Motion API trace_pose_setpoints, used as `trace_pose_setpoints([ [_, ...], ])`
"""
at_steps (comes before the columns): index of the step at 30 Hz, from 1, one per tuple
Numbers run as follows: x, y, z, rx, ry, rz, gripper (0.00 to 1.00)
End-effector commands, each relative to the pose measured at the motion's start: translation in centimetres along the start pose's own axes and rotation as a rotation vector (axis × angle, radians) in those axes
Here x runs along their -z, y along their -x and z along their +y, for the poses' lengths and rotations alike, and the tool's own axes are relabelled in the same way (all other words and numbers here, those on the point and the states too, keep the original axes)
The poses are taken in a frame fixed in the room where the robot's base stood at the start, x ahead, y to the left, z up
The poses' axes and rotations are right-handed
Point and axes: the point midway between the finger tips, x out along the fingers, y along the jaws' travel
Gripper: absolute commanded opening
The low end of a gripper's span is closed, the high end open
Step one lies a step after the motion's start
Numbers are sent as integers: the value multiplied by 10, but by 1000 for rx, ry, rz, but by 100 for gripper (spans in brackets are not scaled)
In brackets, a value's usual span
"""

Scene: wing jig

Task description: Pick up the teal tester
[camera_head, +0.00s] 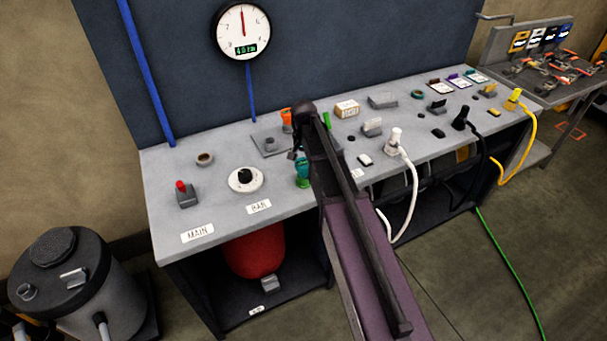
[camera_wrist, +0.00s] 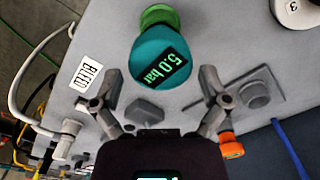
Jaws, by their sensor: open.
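The teal tester (camera_wrist: 160,58) has a round teal body, a green end and a dark display reading 5.0 bar. In the wrist view it lies ahead of my gripper (camera_wrist: 161,76), whose two fingers are spread open with nothing held. In the head view the tester (camera_head: 302,172) stands near the bench's front edge, partly hidden by my arm.
The grey bench (camera_head: 220,215) carries a square plate with a knob (camera_head: 270,143), an orange-topped item (camera_head: 287,118), a white dial (camera_head: 246,179) and a red switch (camera_head: 184,192). A white plug with cable (camera_head: 395,140) stands to the right. A pressure gauge (camera_head: 243,30) is behind.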

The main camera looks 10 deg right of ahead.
Motion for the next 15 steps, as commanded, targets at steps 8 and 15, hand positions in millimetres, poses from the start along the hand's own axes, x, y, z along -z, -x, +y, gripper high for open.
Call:
trace_pose_setpoints([
  [8,-1,-26,0,0,0,0,95],
  [15,-1,-40,0,0,0,0,95],
])
